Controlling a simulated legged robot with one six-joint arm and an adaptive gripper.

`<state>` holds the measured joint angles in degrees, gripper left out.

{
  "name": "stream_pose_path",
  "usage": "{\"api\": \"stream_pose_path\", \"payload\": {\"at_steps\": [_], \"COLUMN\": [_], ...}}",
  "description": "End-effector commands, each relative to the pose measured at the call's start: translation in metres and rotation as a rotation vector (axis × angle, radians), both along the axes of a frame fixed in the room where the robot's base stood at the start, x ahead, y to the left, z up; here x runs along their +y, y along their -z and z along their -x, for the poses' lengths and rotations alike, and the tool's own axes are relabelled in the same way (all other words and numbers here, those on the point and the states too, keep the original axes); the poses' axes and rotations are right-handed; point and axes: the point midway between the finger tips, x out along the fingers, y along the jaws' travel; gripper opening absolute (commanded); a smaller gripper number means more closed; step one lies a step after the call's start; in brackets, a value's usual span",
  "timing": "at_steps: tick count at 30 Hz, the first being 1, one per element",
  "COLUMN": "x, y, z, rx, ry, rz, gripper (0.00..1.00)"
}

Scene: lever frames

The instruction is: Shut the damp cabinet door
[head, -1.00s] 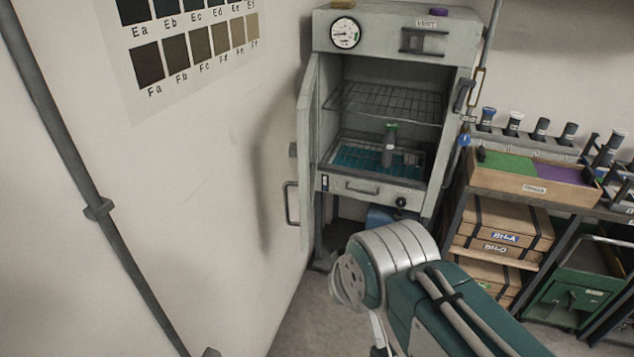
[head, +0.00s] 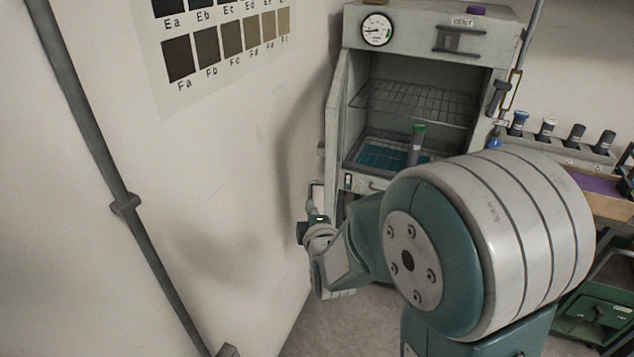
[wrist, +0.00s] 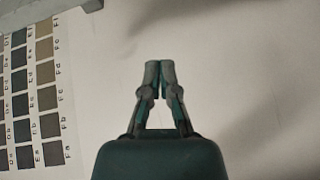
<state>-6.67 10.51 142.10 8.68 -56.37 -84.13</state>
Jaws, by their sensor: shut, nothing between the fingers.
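The damp cabinet (head: 425,40) is a grey-green box with a dial gauge on top. Its door (head: 335,125) stands wide open on the left side, swung out toward the wall. The interior shows a wire shelf (head: 415,103) and a green-capped bottle (head: 417,143). My gripper (head: 315,212) is low at the door's outer end, by its handle, between the door and the left wall. Contact cannot be told. In the wrist view my gripper (wrist: 160,66) has its fingertips together and empty, with bare wall behind them. My arm hides the cabinet's lower part.
The white wall (head: 235,180) with a colour chart (head: 225,45) runs close on the left, with a grey pipe (head: 85,130) along it. Bottles (head: 575,135) and a purple-lined tray (head: 605,187) stand on the right. A green case (head: 590,315) is below.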

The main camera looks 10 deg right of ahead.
Motion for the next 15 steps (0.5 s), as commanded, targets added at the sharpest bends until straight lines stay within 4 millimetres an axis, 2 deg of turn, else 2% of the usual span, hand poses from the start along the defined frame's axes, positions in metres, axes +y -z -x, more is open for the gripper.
{"api": "stream_pose_path", "payload": {"at_steps": [4, 9, 15], "x": [0.001, 0.001, 0.0], "y": [0.009, 0.009, 0.009], "z": [-0.004, -0.009, -0.038], "rx": [-0.079, -0.111, -0.112], "ry": [0.003, 0.007, 0.008], "rz": [0.132, 0.178, 0.176], "gripper": [0.0, 0.0, 0.0]}}
